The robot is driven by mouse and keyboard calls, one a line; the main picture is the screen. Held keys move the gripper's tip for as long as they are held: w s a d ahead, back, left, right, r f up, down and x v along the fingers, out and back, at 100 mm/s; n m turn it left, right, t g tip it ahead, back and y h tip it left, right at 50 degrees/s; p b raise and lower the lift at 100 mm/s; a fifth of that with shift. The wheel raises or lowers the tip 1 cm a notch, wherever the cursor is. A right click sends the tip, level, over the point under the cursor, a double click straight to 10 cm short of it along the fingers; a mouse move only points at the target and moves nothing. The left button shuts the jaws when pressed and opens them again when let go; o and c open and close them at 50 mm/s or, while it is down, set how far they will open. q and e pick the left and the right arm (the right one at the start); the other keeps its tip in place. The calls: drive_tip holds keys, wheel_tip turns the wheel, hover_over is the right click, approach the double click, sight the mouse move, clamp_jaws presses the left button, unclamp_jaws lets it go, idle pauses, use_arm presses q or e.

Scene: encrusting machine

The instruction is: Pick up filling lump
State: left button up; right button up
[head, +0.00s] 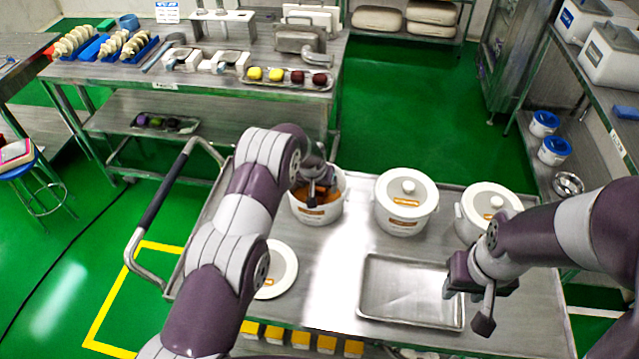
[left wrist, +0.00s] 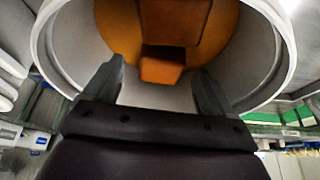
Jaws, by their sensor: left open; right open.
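The filling lumps are orange blocks inside an open white pot (head: 318,215) on the steel cart. In the left wrist view an orange lump (left wrist: 162,66) lies between and beyond the fingertips, with a larger orange lump (left wrist: 175,22) next to it. My left gripper (head: 318,196) reaches down into the mouth of the pot; in the left wrist view its two fingers (left wrist: 160,78) are apart with nothing held between them. Whether a finger touches a lump I cannot tell.
Two lidded white pots (head: 405,203) (head: 487,206) stand to the right of the open pot. A white lid (head: 278,270) lies on the cart, partly behind my left arm. The cart's middle is clear. A workbench (head: 200,90) with trays stands behind.

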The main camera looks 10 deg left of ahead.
use_arm(q)
drive_tip(key=shift+w+a+f, duration=0.1)
drive_tip(key=shift+a+f, duration=0.05)
drive_tip(key=shift+f, duration=0.6)
drive_tip(key=shift+w+f, duration=0.25)
drive_tip(key=c, duration=1.1)
drive_tip(key=shift+r, duration=0.1)
